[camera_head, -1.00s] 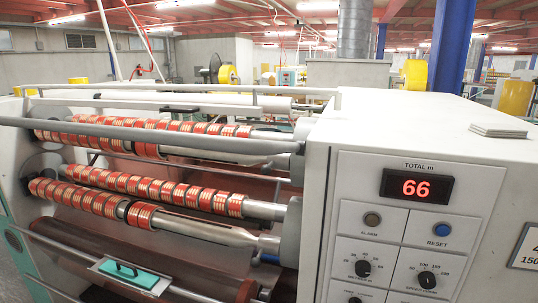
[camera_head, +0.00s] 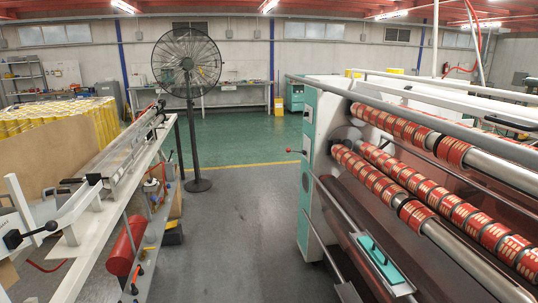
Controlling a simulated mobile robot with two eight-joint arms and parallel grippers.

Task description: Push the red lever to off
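A small red-knobbed lever (camera_head: 290,150) sticks out to the left from the end of the rewinding machine (camera_head: 309,180). It is small and far off, so I cannot tell its setting. Neither of my grippers is in view.
Red tape rolls (camera_head: 385,185) sit on the machine's shafts at right. A black standing fan (camera_head: 188,65) stands ahead. A long white bench (camera_head: 100,225) with a red cylinder (camera_head: 125,245) runs along the left. The grey floor (camera_head: 240,240) between bench and machine is clear.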

